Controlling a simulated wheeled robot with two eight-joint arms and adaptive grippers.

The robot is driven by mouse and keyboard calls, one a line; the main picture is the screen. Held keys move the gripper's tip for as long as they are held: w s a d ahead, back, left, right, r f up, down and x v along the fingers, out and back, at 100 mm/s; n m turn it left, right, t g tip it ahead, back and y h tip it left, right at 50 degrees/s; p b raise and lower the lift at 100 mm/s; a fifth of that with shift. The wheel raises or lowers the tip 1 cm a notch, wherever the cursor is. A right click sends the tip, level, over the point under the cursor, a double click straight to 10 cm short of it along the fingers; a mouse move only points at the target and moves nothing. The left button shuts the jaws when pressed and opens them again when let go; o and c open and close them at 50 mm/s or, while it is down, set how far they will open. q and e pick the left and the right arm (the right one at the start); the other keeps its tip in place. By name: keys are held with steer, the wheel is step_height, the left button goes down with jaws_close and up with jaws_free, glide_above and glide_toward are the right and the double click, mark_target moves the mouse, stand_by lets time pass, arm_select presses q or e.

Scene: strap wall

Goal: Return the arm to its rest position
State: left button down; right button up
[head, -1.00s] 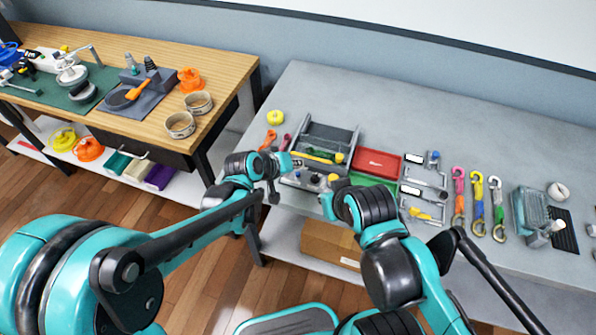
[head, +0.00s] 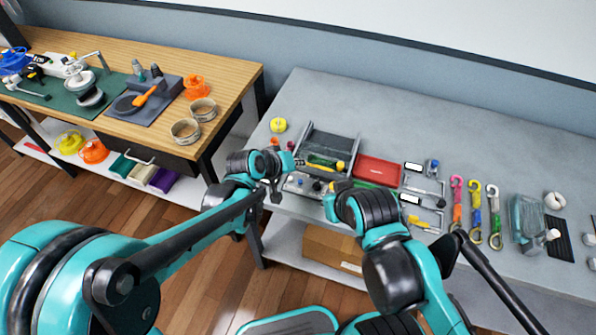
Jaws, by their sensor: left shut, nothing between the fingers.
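My left arm comes in from the left, and its gripper (head: 302,165) is over the front part of the grey bench (head: 400,115), by the grey tray (head: 330,140). The left gripper is shut with nothing between its fingers. It looks small and dark against the clutter behind it. My right arm is bent in the lower middle, with its wrist (head: 364,204) at the bench's front edge. The right fingers cannot be made out, so their state is unclear. Both forearms are stretched forward over the floor gap.
A red tray (head: 378,170) and several coloured straps (head: 475,205) lie to the right on the bench. A yellow roll (head: 278,125) lies at its left end. A cardboard box (head: 333,248) is on the lower shelf. A wooden workbench (head: 225,68) stands at the left.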

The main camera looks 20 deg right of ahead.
arm_select(q)
steer(key=s+a+r+y, duration=0.1)
steer(key=s+a, duration=0.4)
steer(key=a, duration=0.5)
steer(key=s+a+r+n+t+y, duration=0.1)
steer(key=s+a+r+y, duration=0.1)
steer(key=s+a, duration=0.4)
steer(key=s+a+r+y, duration=0.2)
steer(key=s+a+y, duration=0.2)
steer(key=a, duration=1.2)
steer(key=shift+s+r, duration=0.25)
steer(key=shift+s, duration=0.5)
steer(key=shift+t, duration=0.3)
